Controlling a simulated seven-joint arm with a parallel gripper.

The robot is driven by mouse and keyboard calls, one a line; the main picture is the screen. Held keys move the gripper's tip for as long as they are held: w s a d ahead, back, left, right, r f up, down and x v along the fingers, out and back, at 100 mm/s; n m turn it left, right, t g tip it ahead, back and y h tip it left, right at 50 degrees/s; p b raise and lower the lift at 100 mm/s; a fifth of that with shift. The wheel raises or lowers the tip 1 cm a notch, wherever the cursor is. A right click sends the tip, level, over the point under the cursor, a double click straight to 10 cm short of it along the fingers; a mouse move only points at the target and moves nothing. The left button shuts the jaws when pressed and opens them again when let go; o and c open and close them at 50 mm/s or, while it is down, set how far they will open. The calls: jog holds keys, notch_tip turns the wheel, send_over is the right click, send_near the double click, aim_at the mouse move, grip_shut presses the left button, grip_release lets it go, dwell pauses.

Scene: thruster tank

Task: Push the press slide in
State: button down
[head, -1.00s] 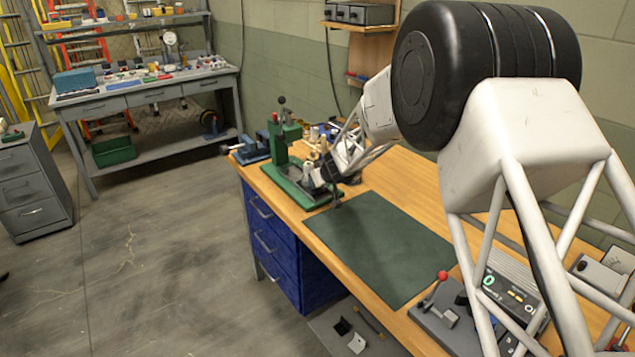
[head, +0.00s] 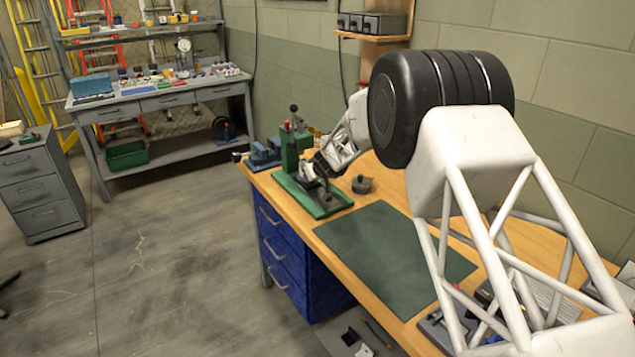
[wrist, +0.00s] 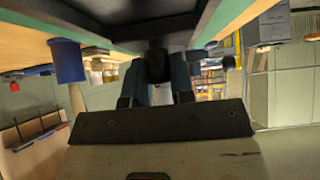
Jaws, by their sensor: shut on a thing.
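The green press (head: 297,148) stands on its green base plate (head: 338,208) at the far left end of the workbench. My gripper (head: 322,188) is low over the base, in front of the press column. In the wrist view my gripper (wrist: 158,85) has its two bluish fingers closed on a dark knob (wrist: 157,64), which seems to be on the press slide. The dark underside of a wide flat part lies just beyond the knob. The rest of the slide is hidden by my gripper, so how far in it sits I cannot tell.
A dark round part (head: 362,184) stands on the bench right of the base. A green mat (head: 395,255) lies clear in front. A blue vise (head: 262,157) is left of the press. A blue cylinder (wrist: 67,61) shows near my gripper in the wrist view.

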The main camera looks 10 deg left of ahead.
jog(key=shift+w+a+r, duration=0.1)
jog(key=shift+w+a, duration=0.65)
jog(key=shift+a, duration=0.05)
jog(key=c, duration=1)
grip_release()
jog(key=shift+d, duration=0.1)
jog(key=shift+v, duration=3.85)
jog(key=shift+r, duration=0.1)
